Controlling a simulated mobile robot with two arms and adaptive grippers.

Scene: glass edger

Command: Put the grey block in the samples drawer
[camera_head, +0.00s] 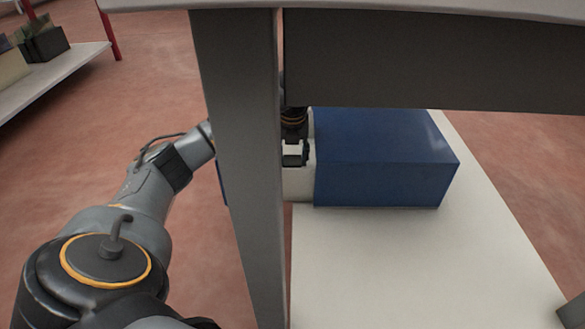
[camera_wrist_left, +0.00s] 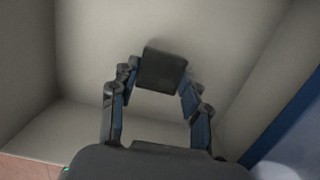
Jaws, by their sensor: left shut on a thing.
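The grey block (camera_wrist_left: 163,68) is dark and sits between the fingertips of my left gripper (camera_wrist_left: 156,80) in the left wrist view. The gripper is shut on it. White walls and a white floor of the open drawer (camera_wrist_left: 90,122) surround the block; I cannot tell whether it touches the floor. In the head view the left gripper (camera_head: 294,154) points down into the white drawer (camera_head: 298,186), which is pulled out to the left of the blue cabinet (camera_head: 385,160). A grey post hides much of the drawer and forearm. My right gripper is out of view.
The grey post (camera_head: 240,150) and a wide dark panel (camera_head: 430,60) stand in front of the drawer area. The cabinet rests on a pale surface (camera_head: 400,260), clear in front. A shelf (camera_head: 60,75) with boxes is at far left.

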